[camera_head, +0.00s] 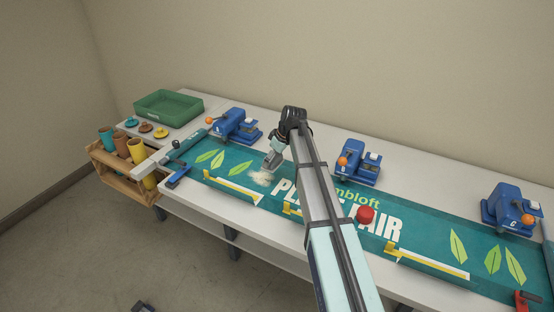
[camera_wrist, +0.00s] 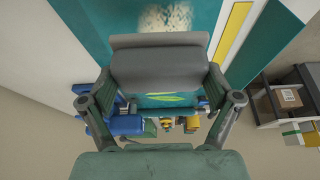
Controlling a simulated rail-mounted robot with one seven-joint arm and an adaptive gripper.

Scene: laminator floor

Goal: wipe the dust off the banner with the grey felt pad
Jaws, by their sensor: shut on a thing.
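My gripper (camera_head: 272,160) is over the banner just above this patch. It is shut on the grey felt pad (camera_wrist: 160,68), which spans between the fingers in the wrist view. Whether the pad touches the banner I cannot tell. My arm hides part of the lettering.
Blue clamp-like machines with orange knobs (camera_head: 235,124) (camera_head: 358,160) (camera_head: 512,209) stand along the banner's back edge. Yellow-and-white strips (camera_head: 432,262) lie along its front edge. A green tray (camera_head: 168,105) and a wooden rack of rolls (camera_head: 125,170) are at the left. A red knob (camera_head: 365,214) shows beside my arm.

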